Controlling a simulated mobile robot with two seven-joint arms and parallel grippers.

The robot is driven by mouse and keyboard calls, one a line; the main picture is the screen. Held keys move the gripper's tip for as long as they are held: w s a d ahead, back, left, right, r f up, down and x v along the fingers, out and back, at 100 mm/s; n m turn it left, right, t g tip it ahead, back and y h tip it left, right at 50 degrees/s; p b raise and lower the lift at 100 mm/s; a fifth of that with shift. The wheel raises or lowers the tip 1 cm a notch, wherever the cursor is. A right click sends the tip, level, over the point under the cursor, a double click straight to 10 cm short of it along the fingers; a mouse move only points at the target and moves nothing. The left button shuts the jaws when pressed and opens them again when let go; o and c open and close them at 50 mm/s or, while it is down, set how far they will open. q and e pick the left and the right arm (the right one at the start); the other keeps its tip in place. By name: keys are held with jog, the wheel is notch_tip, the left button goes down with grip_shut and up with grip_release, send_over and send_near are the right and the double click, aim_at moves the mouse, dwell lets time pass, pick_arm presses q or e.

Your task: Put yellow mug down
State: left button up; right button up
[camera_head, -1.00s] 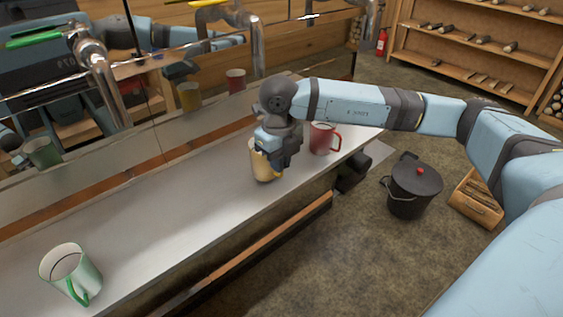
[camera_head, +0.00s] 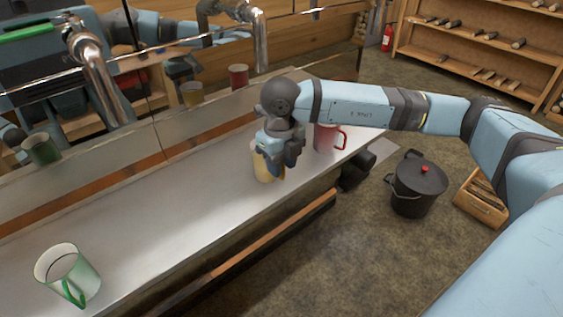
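The yellow mug (camera_head: 260,165) is upright on the metal counter (camera_head: 190,185), its base at or very near the surface. My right gripper (camera_head: 281,170) points down at the mug's right side, where its handle would be. The fingers cover that side, so I cannot tell whether they grip the mug or stand apart from it. My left gripper is not in view.
A red mug (camera_head: 325,138) stands just beyond the gripper, partly behind my arm. A white and green mug (camera_head: 68,275) stands at the near left. Metal taps (camera_head: 95,70) rise along the mirrored back. A black lidded pot (camera_head: 415,190) is on the floor. The counter's middle is clear.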

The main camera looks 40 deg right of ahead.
notch_tip(320, 180, up, 8)
jog(key=shift+f+p, duration=0.1)
jog(key=shift+p, duration=0.5)
